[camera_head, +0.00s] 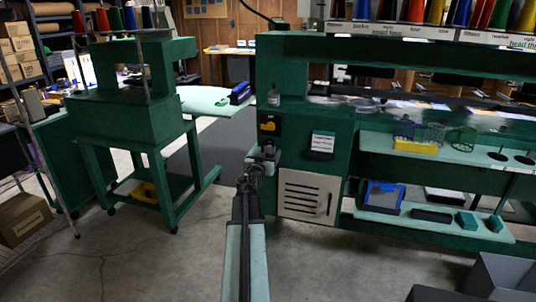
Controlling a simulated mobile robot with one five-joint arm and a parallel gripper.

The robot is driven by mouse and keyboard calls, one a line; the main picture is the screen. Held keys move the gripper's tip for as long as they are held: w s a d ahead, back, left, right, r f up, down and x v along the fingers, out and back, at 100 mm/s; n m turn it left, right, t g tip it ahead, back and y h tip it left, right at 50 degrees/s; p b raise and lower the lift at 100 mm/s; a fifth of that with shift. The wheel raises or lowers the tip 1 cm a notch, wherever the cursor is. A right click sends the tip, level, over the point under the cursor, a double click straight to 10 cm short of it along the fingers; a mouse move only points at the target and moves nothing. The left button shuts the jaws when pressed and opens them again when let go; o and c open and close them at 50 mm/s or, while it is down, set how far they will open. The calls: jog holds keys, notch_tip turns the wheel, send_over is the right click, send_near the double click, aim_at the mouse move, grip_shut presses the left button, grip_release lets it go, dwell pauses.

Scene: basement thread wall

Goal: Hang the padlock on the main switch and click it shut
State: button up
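The main switch (267,126), a small black and yellow part, sits on the left end of the large green machine (300,100). My gripper (264,154) is at the end of my arm, just below the switch in the picture. It is small and dark here, so I cannot tell if its fingers are open or shut. I cannot make out a padlock; a grey shape at the gripper may be part of the gripper or something in it. I cannot tell whether the gripper touches the machine.
A dark box with a white label (322,142) is right of the switch, and a slotted metal panel (308,196) is below. A smaller green machine (125,100) stands left on a wheeled stand. Bare concrete floor (150,260) lies in front. Grey bins (503,275) stand at lower right.

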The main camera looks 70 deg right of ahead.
jog(key=a, duration=0.8)
jog(key=shift+s, duration=0.2)
jog(key=shift+w, duration=0.1)
